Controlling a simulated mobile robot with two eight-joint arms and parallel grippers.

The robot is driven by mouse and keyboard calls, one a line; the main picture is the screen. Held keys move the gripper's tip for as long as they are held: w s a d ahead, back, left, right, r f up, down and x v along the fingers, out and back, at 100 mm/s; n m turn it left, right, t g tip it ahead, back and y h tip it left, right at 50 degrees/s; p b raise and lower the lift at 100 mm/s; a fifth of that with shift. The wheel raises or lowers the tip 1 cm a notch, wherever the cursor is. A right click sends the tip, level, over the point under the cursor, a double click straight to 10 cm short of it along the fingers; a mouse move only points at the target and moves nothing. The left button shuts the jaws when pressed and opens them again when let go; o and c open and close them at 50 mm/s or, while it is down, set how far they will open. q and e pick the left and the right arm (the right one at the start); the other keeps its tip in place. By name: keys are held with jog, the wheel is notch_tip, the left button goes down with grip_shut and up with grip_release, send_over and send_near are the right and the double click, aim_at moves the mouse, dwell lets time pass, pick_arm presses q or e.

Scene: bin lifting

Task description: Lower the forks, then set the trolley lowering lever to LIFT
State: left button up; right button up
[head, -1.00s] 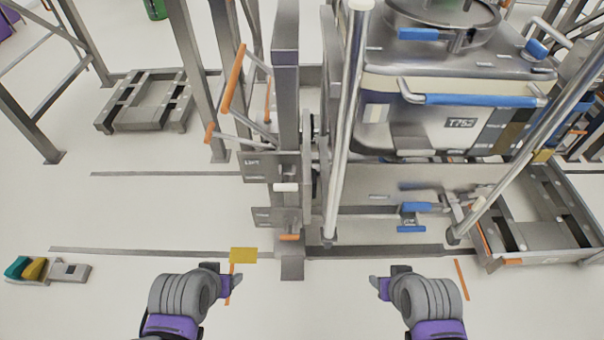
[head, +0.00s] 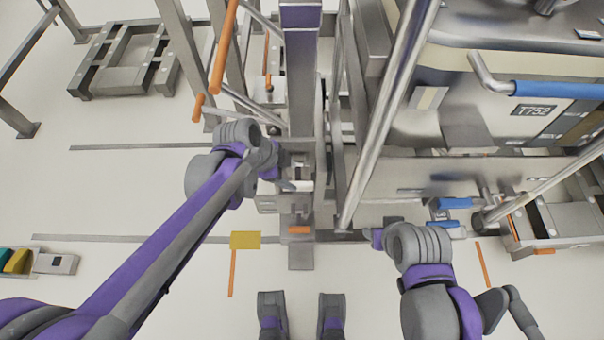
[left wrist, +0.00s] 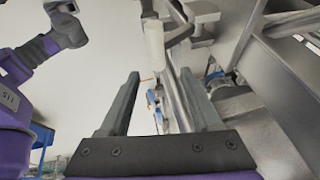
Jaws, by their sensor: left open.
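The trolley's grey mast (head: 300,70) stands in the upper middle of the head view. My left gripper (head: 284,180) is open beside the mast's lever plates and hides most of the upper plate. In the left wrist view, a white cylindrical handle (left wrist: 155,45) shows beyond the open fingers of the left gripper (left wrist: 160,78), apart from them. An orange handle (head: 299,230) sits low at the mast's foot. Which lever is the lowering lever, and its setting, cannot be read. The forks cannot be made out. My right gripper (head: 374,238) is low, right of the mast; its jaw opening is unclear.
A metal bin (head: 490,85) marked T752, with a blue-gripped handle (head: 552,90), stands at right. A slanted steel pole (head: 390,110) rises between it and the mast. An orange-gripped bar (head: 223,47) stands left of the mast. Floor at left is mostly clear.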

aim_at(303, 184)
pick_arm(q)
jog(key=x, duration=0.3)
jog(key=b+x, duration=0.1)
jog(key=x, duration=0.6)
jog(key=shift+s+f+b, duration=0.1)
jog(key=shift+s+b, duration=0.2)
jog(key=shift+b, duration=0.05)
jog(key=shift+c, duration=0.2)
grip_shut()
dwell(0.7)
